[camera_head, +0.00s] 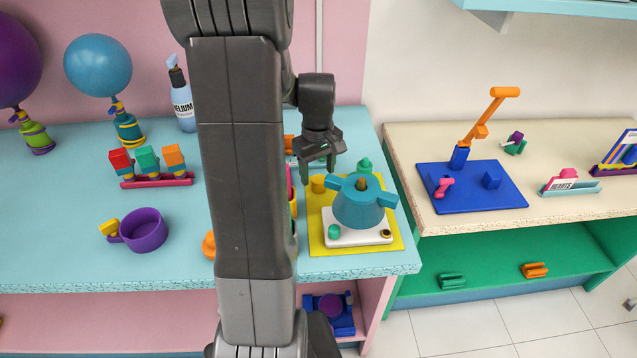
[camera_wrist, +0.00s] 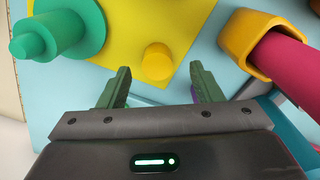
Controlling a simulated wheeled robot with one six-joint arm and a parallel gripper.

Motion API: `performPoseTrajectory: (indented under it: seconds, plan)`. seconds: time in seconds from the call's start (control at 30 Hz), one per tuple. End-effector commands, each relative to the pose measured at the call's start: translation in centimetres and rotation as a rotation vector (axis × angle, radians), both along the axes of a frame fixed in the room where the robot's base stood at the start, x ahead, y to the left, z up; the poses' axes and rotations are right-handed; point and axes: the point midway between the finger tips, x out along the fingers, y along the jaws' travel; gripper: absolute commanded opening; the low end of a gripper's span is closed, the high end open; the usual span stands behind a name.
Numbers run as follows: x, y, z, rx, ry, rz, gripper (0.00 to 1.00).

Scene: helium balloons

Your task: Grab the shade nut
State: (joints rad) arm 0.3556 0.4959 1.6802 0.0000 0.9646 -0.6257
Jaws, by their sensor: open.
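No piece is labelled as the shade nut; I cannot tell which one it is. Two small pieces stand on the yellow mat (camera_head: 397,243): a short yellow cylinder (camera_head: 318,184) and a green stepped piece (camera_head: 365,166). In the wrist view the yellow cylinder (camera_wrist: 157,62) lies just beyond the gap between my fingers, and the green piece (camera_wrist: 62,28) is at upper left. A teal cone-shaped shade (camera_head: 358,207) with side arms stands over a white base (camera_head: 350,236). My gripper (camera_head: 318,172) is open and empty, pointing down near the yellow cylinder; it shows in the wrist view (camera_wrist: 160,82).
A yellow holder (camera_wrist: 258,38) with a crimson stick (camera_wrist: 285,65) stands close to my right finger in the wrist view. My arm hides part of the blue table (camera_head: 60,200). A purple cup (camera_head: 145,232) and blocks (camera_head: 147,160) stand left. A beige table (camera_head: 470,222) stands right.

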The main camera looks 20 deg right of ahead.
Motion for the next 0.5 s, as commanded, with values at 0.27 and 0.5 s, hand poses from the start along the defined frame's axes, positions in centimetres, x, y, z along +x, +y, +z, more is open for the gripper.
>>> performPoseTrajectory:
  seconds: [0.27, 0.5]
  plan:
    - [0.2, -0.2, -3.4, 0.001, 0.002, 0.0, 0.59]
    - [0.2, -0.2, -3.7, 0.0, 0.001, 0.0, 0.59]
